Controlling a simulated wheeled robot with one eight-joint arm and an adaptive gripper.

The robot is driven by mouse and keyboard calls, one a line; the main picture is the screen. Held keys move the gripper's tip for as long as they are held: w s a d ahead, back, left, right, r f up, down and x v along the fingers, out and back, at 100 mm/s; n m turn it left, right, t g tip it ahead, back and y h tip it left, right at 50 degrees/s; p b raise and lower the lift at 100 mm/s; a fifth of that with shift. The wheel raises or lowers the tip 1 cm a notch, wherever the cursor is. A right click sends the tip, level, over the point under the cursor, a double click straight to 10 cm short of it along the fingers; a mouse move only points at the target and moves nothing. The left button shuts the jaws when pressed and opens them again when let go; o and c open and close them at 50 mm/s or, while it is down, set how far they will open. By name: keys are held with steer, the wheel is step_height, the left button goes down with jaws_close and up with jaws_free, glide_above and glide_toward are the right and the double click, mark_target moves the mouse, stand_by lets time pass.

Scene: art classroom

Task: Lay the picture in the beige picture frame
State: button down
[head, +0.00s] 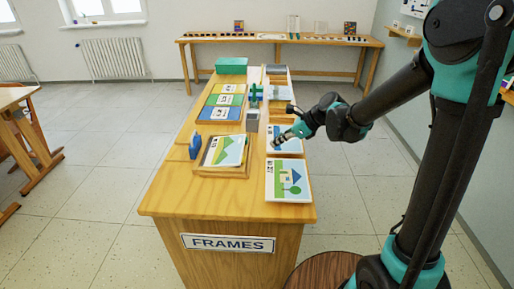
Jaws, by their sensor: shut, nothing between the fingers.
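The beige picture frame (222,173) lies on the near middle of the wooden table. A picture with green and yellow shapes (230,150) lies over the frame, slightly askew, with the frame's left and front edges showing. I cannot tell whether it sits fully inside the rim. My gripper (279,140) is right of the frame, shut and empty, over or just above a blue and white picture (287,149). The gripper hides part of that picture. Another picture with a house and a tree (288,181) lies nearer the front right edge.
A blue object (195,146) stands left of the frame. The table's front, by the FRAMES sign (228,243), is clear.

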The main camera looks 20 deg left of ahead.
mark_target(241, 151)
steer(key=x, duration=1)
steer(key=shift+a, duration=1.2)
steer(key=shift+w+a, duration=0.15)
steer(key=shift+a, duration=0.6)
steer(key=shift+w+a, duration=0.1)
steer(key=shift+a, duration=0.95)
steer(key=shift+d, duration=0.1)
